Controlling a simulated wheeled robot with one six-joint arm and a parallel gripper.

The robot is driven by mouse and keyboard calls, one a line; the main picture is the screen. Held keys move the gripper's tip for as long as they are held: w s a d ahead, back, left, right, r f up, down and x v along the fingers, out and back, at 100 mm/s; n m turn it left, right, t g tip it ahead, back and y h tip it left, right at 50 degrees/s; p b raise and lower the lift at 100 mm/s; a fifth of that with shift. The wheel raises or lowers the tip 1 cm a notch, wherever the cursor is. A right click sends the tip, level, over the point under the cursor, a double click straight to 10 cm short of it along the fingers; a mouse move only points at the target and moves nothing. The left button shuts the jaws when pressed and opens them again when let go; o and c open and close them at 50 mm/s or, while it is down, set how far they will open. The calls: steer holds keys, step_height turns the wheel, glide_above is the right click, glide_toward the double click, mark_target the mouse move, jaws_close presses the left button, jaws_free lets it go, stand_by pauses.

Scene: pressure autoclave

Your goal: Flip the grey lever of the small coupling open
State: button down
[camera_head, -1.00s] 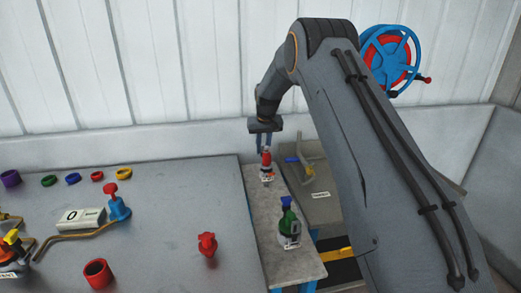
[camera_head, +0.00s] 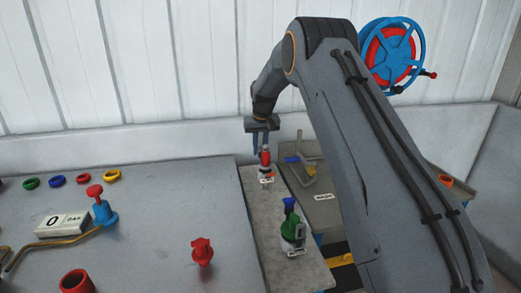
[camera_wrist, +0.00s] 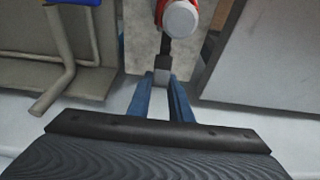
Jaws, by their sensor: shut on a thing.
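The small coupling (camera_head: 265,158) has a red body and a pale base, and stands near the far end of a narrow grey bench. In the wrist view its red body with a round pale grey cap (camera_wrist: 180,19) is at the top edge. The grey lever (camera_wrist: 163,75) reaches from it toward me, its end between my fingertips. My gripper (camera_head: 261,150) points down at the coupling in the head view. In the wrist view its blue fingers (camera_wrist: 161,83) are shut on the lever's end. The lever is too small to make out in the head view.
A larger green-and-grey coupling with a blue top (camera_head: 292,228) stands nearer on the same bench. Right of it, a grey panel carries a bent pipe with a blue handle (camera_head: 292,159). The left table holds a red valve (camera_head: 202,251), a counter box (camera_head: 62,223) and coloured rings.

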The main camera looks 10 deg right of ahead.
steer(key=shift+f, duration=0.3)
steer(key=c, duration=1.6)
jaws_free()
steer(key=shift+r, duration=0.1)
steer(key=shift+b+v, duration=0.9)
steer(key=shift+v, duration=2.95)
